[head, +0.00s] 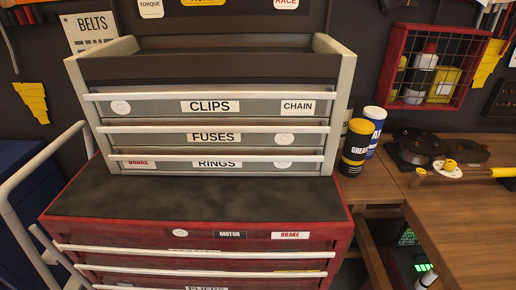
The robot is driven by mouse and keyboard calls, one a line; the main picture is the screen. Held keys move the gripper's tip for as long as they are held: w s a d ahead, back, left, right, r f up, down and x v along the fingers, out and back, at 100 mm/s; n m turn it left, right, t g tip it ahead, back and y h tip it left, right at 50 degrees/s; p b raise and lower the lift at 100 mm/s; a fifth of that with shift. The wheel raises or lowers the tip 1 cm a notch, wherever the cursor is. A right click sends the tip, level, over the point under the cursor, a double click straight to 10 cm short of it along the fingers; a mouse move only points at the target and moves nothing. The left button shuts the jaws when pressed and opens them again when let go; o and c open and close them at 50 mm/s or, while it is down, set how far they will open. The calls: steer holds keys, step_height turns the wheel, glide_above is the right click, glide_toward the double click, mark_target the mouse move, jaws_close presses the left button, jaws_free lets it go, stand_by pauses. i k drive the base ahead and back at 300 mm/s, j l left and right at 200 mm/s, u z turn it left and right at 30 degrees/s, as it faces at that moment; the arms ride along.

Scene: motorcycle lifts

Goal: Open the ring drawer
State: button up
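The ring drawer (217,165) is the lowest of three drawers in a grey tool chest (346,90). Its label reads RINGS, with a red BRAKE sticker at its left and a round pale sticker at its right. A long white handle bar (214,157) runs along its top edge and partly covers the label. The drawer looks shut. The FUSES drawer (255,138) and the CLIPS drawer (150,106) above it also look shut. My gripper does not show in the head view.
The chest stands on a red cabinet (130,233) with a dark top; bare top lies before the drawers. A white tubular rail (40,165) is at left. A grease can (355,147) and a blue-and-white can (374,125) stand at right by a wooden bench (450,205).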

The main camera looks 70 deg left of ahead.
mark_target(162, 157)
steer(key=u, duration=1.85)
steer(key=k+j+z, duration=0.1)
steer(key=k+j, duration=0.05)
steer(key=k, duration=0.05)
